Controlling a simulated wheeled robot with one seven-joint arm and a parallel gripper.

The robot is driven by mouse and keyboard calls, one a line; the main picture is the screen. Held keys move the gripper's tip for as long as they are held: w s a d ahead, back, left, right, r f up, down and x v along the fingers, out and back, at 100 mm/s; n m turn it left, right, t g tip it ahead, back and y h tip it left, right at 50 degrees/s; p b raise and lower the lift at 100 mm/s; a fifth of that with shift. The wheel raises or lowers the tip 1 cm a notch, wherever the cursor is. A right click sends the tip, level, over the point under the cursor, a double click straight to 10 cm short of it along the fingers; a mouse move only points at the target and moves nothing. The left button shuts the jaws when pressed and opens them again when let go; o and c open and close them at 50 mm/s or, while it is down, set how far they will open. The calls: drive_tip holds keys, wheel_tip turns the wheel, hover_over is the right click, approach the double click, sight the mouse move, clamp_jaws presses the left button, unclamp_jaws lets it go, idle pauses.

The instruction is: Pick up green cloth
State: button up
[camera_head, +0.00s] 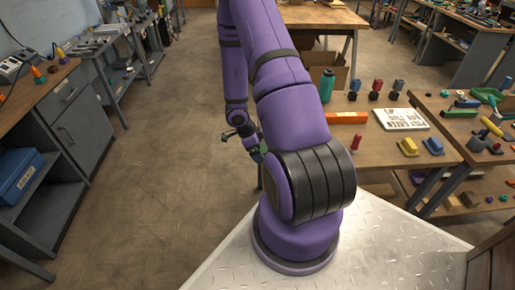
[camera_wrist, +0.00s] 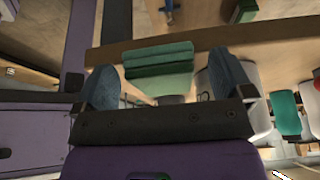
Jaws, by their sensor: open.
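A folded green cloth (camera_wrist: 158,60) shows in the wrist view, at the upper middle, against a brown wooden edge. My gripper (camera_wrist: 163,82) is open, with one blue-grey finger to the left of the cloth and one to its right. Gaps show between the cloth and both fingers, so neither appears to touch it. In the head view my gripper (camera_head: 240,138) is small, left of my purple arm. A small green patch (camera_head: 258,154) beside it may be the cloth; my arm hides most of that area.
A wooden table (camera_head: 375,150) on the right holds a teal bottle (camera_head: 327,86), an orange block (camera_head: 346,117), a lettered sign (camera_head: 402,119) and several small items. A workbench with a blue box (camera_head: 18,172) stands at the left. The floor (camera_head: 160,160) between is clear.

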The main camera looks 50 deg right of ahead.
drive_tip(key=shift+r, duration=0.1)
drive_tip(key=v, duration=1)
drive_tip(key=shift+r, duration=0.3)
drive_tip(key=shift+w, duration=0.2)
